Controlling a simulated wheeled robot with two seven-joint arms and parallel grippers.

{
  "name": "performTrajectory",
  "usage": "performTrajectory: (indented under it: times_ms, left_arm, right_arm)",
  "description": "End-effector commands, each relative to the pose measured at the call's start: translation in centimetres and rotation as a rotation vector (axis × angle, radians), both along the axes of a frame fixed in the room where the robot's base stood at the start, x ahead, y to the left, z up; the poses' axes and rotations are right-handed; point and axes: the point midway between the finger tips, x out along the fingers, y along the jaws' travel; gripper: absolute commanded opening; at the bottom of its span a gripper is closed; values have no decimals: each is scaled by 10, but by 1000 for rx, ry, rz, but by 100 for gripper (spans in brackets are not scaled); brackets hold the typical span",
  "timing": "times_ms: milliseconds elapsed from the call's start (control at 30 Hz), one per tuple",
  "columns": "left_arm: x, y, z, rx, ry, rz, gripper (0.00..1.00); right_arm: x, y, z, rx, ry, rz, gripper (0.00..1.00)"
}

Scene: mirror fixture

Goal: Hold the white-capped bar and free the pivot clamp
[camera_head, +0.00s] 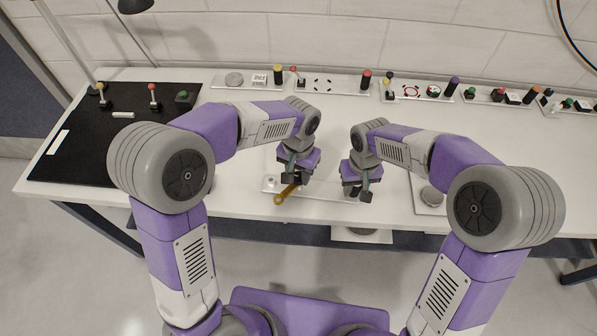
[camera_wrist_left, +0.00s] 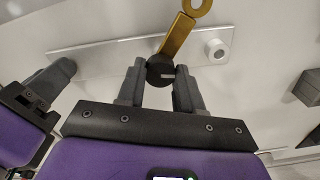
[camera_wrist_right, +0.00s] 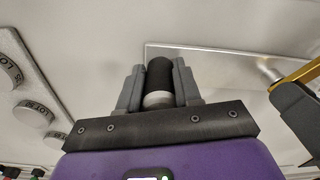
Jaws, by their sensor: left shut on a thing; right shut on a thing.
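A long pale plate (camera_head: 325,190) lies at the table's front edge under both grippers. An ochre lever (camera_head: 286,194) with a ring end sticks out beside my left gripper (camera_head: 292,182); the lever also shows in the left wrist view (camera_wrist_left: 178,35). My left gripper is shut on a round black knob (camera_wrist_left: 160,70) at the lever's inner end. My right gripper (camera_head: 360,192) is shut on an upright black bar (camera_wrist_right: 159,76) with a pale, whitish band (camera_wrist_right: 158,100) between the fingers. In the head view, the grippers hide both held parts. I cannot tell whether the clamp is loose.
A round white fitting (camera_wrist_left: 217,50) sits on the plate beside the lever. Round labelled discs (camera_wrist_right: 8,75) lie on a panel near my right gripper. Panels with coloured knobs (camera_head: 367,80) line the back of the table. A black mat (camera_head: 75,145) covers the left end.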

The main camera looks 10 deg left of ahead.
Motion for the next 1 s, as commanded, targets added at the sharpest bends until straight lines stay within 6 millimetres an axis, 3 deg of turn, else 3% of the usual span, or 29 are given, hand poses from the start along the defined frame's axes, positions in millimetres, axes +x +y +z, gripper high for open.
performTrajectory:
  times_ms: [400, 900, 933, 1000]
  left_arm:
    - [1, 0, 1, -1, -3, 163, 5]
    - [1, 0, 1, -2, -3, 179, 5]
    - [1, 0, 1, -2, -3, 179, 38]
    - [1, 0, 1, -1, -3, 179, 49]
  right_arm:
    - [0, 0, 0, 0, 1, 1, 0]
    - [0, 0, 0, 0, 1, 0, 0]
    - [0, 0, 0, 0, 1, 0, 0]
    - [0, 0, 0, 0, 1, 0, 0]
